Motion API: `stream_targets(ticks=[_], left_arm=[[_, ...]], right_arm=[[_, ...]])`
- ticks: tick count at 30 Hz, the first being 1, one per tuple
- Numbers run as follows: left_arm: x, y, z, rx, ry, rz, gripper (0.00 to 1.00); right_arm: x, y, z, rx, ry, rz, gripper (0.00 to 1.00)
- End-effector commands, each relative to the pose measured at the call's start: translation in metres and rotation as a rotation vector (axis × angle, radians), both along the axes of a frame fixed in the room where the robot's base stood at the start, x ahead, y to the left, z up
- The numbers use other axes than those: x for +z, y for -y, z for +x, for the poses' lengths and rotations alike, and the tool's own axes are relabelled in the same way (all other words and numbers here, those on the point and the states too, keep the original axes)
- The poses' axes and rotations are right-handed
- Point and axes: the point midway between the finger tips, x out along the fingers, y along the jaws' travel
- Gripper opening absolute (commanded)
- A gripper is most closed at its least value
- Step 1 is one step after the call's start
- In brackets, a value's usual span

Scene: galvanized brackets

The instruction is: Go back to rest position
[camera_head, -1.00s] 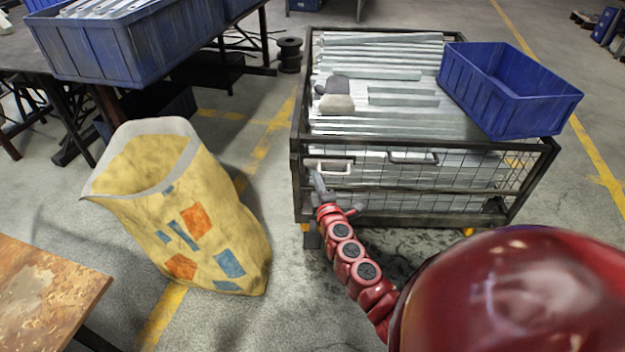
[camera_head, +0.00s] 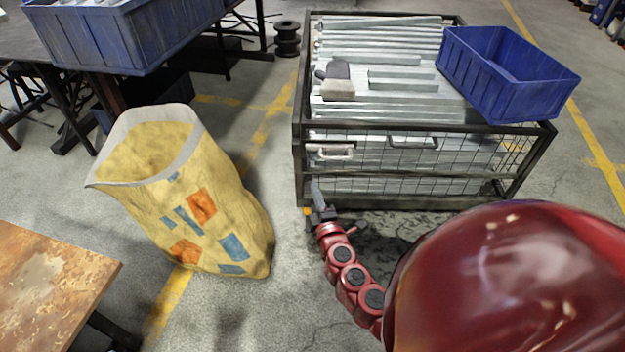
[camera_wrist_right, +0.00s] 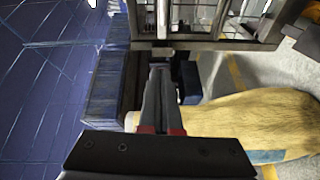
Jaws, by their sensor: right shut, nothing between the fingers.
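My right gripper (camera_head: 318,200) is at the end of my red arm in the head view, in front of the near side of the wire cage cart (camera_head: 425,207). It is shut and empty, its fingers pointing up the picture. In the right wrist view the closed fingers (camera_wrist_right: 157,95) point up the picture. My left gripper is not in view.
The cart holds galvanized bars (camera_head: 385,35) and a blue bin (camera_head: 510,85) at its right. A yellow sack (camera_head: 225,215) stands open to the left. A wooden table corner (camera_head: 50,285) is front left. Another blue bin (camera_head: 130,40) sits on a dark table. Floor between is clear.

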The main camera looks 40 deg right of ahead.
Motion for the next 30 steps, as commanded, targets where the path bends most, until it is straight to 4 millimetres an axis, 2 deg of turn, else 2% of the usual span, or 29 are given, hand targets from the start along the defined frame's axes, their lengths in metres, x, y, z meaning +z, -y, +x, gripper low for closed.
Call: stream_targets(ticks=[4,19,22,23,26,28,30], left_arm=[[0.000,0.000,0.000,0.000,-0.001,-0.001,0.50],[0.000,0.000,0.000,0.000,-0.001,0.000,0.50],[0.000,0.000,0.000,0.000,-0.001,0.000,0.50],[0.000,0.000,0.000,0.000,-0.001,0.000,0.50],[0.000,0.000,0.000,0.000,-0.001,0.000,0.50],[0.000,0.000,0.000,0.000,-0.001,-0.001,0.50],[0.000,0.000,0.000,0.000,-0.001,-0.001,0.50]], right_arm=[[-0.001,-0.001,-0.005,-0.001,-0.001,0.000,0.00],[0.000,-0.002,-0.004,0.001,0.000,0.001,0.00],[-0.006,-0.011,-0.002,0.036,-0.005,0.023,0.00],[-0.009,-0.018,0.000,0.062,-0.006,0.040,0.00],[-0.025,-0.057,0.008,0.201,-0.006,0.144,0.00],[-0.033,-0.098,0.011,0.345,0.012,0.253,0.00],[-0.031,-0.143,0.008,0.506,0.058,0.378,0.00]])
